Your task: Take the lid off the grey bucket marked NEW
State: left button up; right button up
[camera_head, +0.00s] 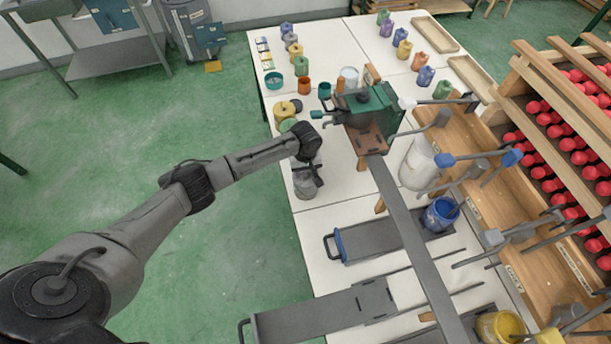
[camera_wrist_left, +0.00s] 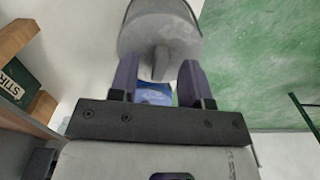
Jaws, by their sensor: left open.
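My left gripper (camera_head: 312,178) is over the left edge of the white table, close to a grey bucket (camera_head: 304,188). In the left wrist view my left gripper (camera_wrist_left: 160,75) is open, with a dark finger on each side. A round grey lid-like top (camera_wrist_left: 160,30) with a narrow tab lies just beyond and between the fingertips. They do not appear closed on it. The marking NEW cannot be read in either view, and my gripper hides part of the bucket. My right gripper does not show.
A green machine (camera_head: 370,105) stands just right of my gripper. Several small coloured pots line the back of the white table (camera_head: 325,55). A blue paint bucket (camera_head: 440,215) and a long grey tray (camera_head: 375,240) are nearer. A rack of red bottles (camera_head: 560,125) fills the right.

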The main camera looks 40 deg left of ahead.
pick_arm(q)
jog(key=shift+f, duration=0.4)
jog(key=shift+c, duration=0.4)
grip_shut()
